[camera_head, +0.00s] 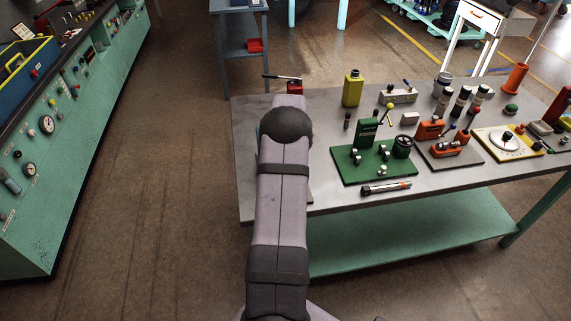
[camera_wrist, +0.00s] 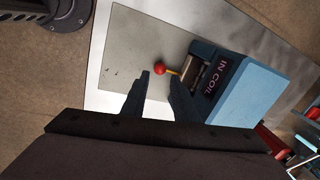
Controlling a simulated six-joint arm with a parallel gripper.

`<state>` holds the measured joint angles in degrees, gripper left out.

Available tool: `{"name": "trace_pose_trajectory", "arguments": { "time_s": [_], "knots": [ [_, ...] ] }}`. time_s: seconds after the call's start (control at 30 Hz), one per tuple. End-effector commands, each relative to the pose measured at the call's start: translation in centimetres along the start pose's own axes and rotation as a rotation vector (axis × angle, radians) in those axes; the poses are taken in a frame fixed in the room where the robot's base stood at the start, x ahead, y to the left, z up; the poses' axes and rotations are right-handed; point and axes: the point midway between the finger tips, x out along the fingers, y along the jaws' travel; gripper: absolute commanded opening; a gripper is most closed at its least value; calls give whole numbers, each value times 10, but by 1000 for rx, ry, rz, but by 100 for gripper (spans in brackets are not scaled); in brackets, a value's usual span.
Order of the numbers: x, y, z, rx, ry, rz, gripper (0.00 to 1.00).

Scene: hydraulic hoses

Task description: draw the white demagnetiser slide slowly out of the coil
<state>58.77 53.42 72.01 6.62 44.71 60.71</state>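In the wrist view, a blue box (camera_wrist: 258,88) labelled "IN COIL" stands on a pale grey plate. Its dark opening (camera_wrist: 199,72) faces left and holds a metallic part. A red ball knob (camera_wrist: 159,70) with a short yellow stem sits just outside the opening. I cannot make out a clearly white slide. My gripper (camera_wrist: 159,77) is open, its two dark fingertips on either side of the red knob with small gaps; whether they are level with it in depth I cannot tell. In the head view my arm hides the gripper and nearly all of the box.
The pale plate (camera_wrist: 135,45) lies on the light bench top (camera_head: 330,197). Right of my arm stand a green base (camera_head: 351,176) with fittings, a yellow container (camera_head: 352,89) and several orange tools. A red block (camera_head: 294,87) with a lever is behind my arm. The bench's left edge is close.

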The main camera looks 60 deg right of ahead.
Motion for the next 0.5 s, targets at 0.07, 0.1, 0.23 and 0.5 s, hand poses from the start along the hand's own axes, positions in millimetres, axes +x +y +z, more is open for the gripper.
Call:
{"name": "trace_pose_trajectory", "arguments": {
  "time_s": [0.07,0.1,0.23,0.5],
  "knots": [
    [8,1,0,0,0,1,27],
    [11,1,0,0,-1,1,27],
    [20,1,0,-1,0,1,27],
    [39,1,0,0,0,1,27]
  ]
}}
